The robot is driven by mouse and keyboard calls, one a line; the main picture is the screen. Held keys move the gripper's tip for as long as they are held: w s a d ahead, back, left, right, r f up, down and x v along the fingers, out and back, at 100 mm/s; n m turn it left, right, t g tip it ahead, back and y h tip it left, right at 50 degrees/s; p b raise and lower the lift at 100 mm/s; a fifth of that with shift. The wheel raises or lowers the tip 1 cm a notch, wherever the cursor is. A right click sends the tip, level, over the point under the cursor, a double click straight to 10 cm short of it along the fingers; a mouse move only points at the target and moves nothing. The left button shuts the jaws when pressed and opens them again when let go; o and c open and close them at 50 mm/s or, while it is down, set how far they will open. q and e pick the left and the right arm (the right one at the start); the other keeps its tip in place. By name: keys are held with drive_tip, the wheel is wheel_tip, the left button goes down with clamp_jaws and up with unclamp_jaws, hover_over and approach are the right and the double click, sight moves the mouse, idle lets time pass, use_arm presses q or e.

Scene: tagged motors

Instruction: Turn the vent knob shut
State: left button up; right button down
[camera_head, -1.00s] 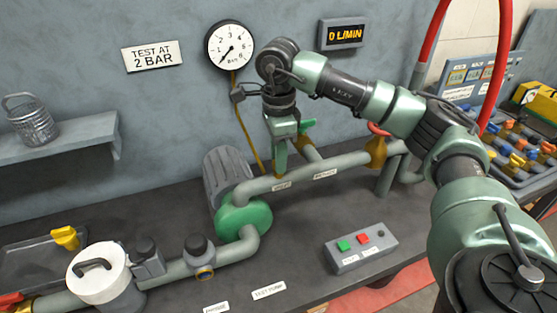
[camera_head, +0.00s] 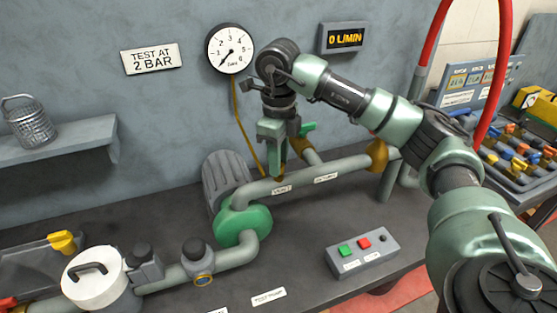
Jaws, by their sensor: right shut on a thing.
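The vent knob is mostly hidden by my right gripper (camera_head: 275,164); a small brass bit of the vent fitting (camera_head: 280,179) shows at the fingertips, on top of the grey pipe (camera_head: 252,189). A label reading VENT (camera_head: 281,189) is on the pipe just below. My right gripper points down from above and is shut on the vent knob. How far the knob is turned cannot be told. The gauge (camera_head: 230,49) has its needle at the lower left, near zero. My left gripper is not in view.
A green-handled brass valve (camera_head: 309,144) stands close to the right of the gripper. A green pump (camera_head: 241,223), a button box (camera_head: 362,250) and a white-lidded pot (camera_head: 94,273) are on the bench. The flow display (camera_head: 343,38) reads 0 L/MIN.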

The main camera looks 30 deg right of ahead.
drive_tip(key=shift+w+r, duration=0.1)
drive_tip(key=shift+r, duration=0.05)
idle(0.3)
drive_tip(key=c, duration=1.1)
unclamp_jaws()
drive_tip(key=shift+r, duration=0.2)
wheel_tip(320, 180, up, 7)
drive_tip(key=shift+r, duration=0.15)
